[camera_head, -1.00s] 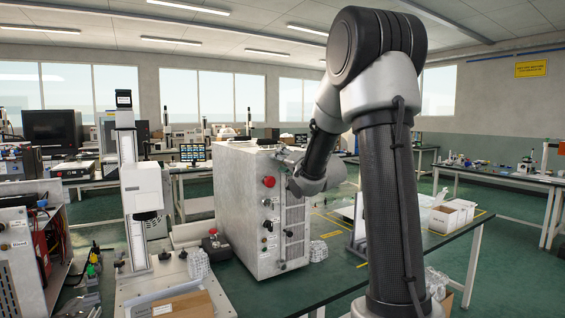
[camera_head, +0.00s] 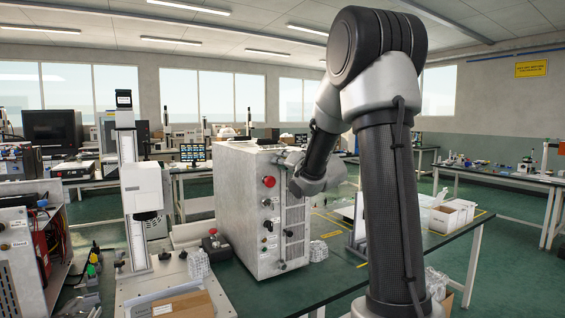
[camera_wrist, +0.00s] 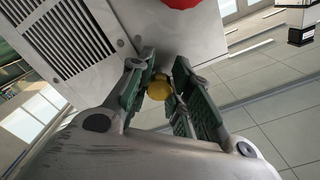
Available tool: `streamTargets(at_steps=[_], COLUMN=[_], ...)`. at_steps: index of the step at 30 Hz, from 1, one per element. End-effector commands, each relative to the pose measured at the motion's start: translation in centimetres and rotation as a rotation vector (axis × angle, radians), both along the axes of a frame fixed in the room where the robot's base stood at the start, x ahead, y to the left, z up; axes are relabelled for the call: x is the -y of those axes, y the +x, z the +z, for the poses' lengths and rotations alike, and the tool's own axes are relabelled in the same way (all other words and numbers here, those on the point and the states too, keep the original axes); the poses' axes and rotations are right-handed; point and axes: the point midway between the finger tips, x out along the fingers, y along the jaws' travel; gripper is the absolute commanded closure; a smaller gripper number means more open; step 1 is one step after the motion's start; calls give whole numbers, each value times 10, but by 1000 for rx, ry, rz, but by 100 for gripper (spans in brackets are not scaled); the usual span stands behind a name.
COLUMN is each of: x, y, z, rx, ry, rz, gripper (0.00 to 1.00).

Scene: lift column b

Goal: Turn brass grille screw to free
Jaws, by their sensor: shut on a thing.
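The brass grille screw (camera_wrist: 158,90) shows in the wrist view as a yellow knob between the fingers of my gripper (camera_wrist: 160,85). My gripper is shut on it, at the edge of the grey cabinet (camera_wrist: 150,35). The slotted grille (camera_wrist: 65,35) lies to the upper left of the screw in that view. In the head view the cabinet (camera_head: 240,215) stands on the table, and my arm reaches to the upper part of its front. The fingertips and the screw are hidden there behind my arm.
A red button (camera_head: 269,181) and several knobs are on the cabinet front; the button shows at the wrist view's top edge. A white column stand (camera_head: 135,190) is left of the cabinet. White boxes (camera_head: 450,215) lie on the table at right.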

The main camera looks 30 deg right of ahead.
Motion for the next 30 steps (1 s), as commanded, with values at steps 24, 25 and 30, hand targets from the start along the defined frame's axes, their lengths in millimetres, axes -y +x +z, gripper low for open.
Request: streamTargets(at_steps=[24,25,30], x=[2,2,2], y=[0,0,0], z=[-2,-2,-2], rx=[24,25,31], ry=[-767,-795,-955], rz=[0,0,0], gripper=[100,100,100])
